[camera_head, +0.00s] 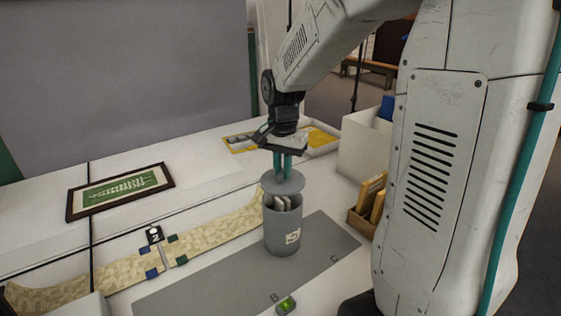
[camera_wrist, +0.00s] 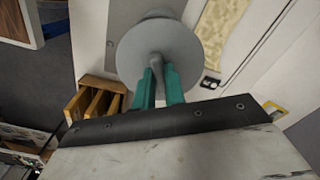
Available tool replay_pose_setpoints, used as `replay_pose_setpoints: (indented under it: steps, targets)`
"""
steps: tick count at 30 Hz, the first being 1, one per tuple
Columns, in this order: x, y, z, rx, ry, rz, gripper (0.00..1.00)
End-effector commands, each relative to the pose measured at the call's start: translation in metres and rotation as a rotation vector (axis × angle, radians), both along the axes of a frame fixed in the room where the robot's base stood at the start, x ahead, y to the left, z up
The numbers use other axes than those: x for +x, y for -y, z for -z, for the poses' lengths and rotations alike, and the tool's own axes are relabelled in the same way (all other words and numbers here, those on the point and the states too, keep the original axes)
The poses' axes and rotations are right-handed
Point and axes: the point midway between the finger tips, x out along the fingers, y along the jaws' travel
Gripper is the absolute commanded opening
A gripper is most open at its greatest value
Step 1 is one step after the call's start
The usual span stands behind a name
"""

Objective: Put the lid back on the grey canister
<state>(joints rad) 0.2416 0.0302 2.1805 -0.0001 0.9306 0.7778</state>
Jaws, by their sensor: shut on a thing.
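The grey canister (camera_head: 283,232) stands upright on a grey mat, with a pale label on its front and light items showing inside its open top. The round grey lid (camera_head: 284,184) is above the canister, and a gap shows between lid and rim. My gripper (camera_head: 283,170) points down with its teal fingers shut on the lid's knob. In the wrist view the lid (camera_wrist: 158,50) lies beyond the teal fingers, which close on its knob (camera_wrist: 157,62). The lid hides most of the canister in the wrist view.
The grey mat (camera_head: 215,282) carries a small device with a green light (camera_head: 286,305). A wooden box of folders (camera_head: 368,205) is right of the canister. A patterned strip (camera_head: 215,232) with small weights lies left.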

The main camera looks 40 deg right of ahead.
Motion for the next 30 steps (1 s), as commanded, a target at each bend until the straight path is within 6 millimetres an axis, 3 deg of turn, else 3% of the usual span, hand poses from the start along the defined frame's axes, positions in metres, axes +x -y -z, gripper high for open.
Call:
replay_pose_setpoints:
  steps: [15, 30]
  targets:
    - [0.000, -0.001, 0.043, 0.000, -0.001, -0.002, 0.00]
    - [0.000, -0.001, 0.047, 0.000, 0.000, -0.002, 0.00]
